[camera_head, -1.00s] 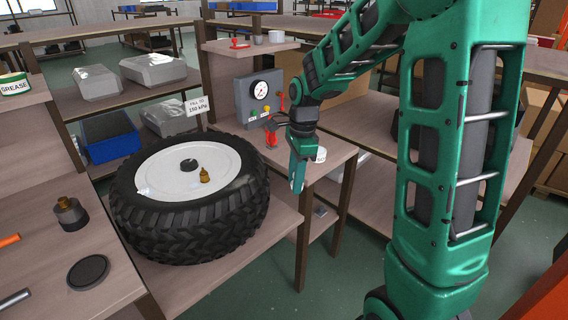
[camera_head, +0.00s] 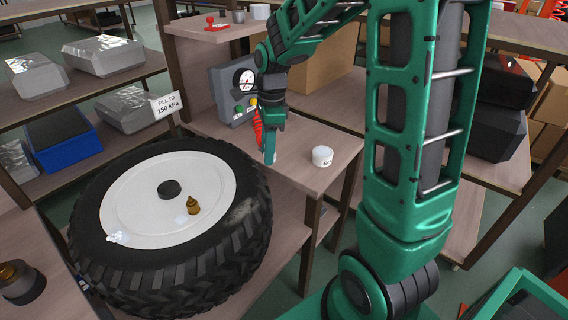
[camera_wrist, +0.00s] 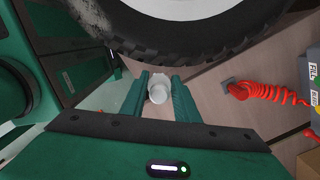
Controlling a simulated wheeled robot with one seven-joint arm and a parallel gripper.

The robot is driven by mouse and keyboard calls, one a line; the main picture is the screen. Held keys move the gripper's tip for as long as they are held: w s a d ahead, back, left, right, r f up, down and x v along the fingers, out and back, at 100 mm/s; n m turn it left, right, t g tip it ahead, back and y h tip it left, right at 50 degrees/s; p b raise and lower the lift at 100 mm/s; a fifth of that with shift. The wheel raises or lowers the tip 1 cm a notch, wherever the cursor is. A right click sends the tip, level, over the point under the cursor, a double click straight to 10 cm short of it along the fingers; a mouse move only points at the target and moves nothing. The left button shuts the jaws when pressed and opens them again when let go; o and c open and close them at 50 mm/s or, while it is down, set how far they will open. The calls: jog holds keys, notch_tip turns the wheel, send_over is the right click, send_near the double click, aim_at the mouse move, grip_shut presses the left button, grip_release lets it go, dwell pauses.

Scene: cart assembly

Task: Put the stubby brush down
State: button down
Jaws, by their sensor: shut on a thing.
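My gripper (camera_head: 270,152) points down over the small wooden bench (camera_head: 300,180), between the tyre and the white jar. In the wrist view its two green fingers (camera_wrist: 160,84) are shut on a pale, round-ended thing (camera_wrist: 158,92), which I take to be the stubby brush. Only its end shows, and its bristles cannot be made out. In the head view the fingers hide most of it. Whether it touches the bench top cannot be told.
A big tyre on a white rim (camera_head: 118,200) lies to the left, with a brass piece (camera_head: 193,205) on it. A white jar (camera_head: 322,156) stands on the bench to the right. Behind are a gauge box (camera_head: 222,95) and a red coiled hose (camera_wrist: 262,93).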

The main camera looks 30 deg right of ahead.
jog(key=shift+w, duration=0.3)
send_over(294, 171)
notch_tip(294, 171, down, 7)
jog(key=shift+r, duration=0.1)
jog(key=shift+d+f, duration=0.1)
jog(key=shift+f, duration=2)
jog(key=c, duration=1.4)
grip_release()
jog(key=shift+f, duration=0.1)
jog(key=shift+o, duration=0.2)
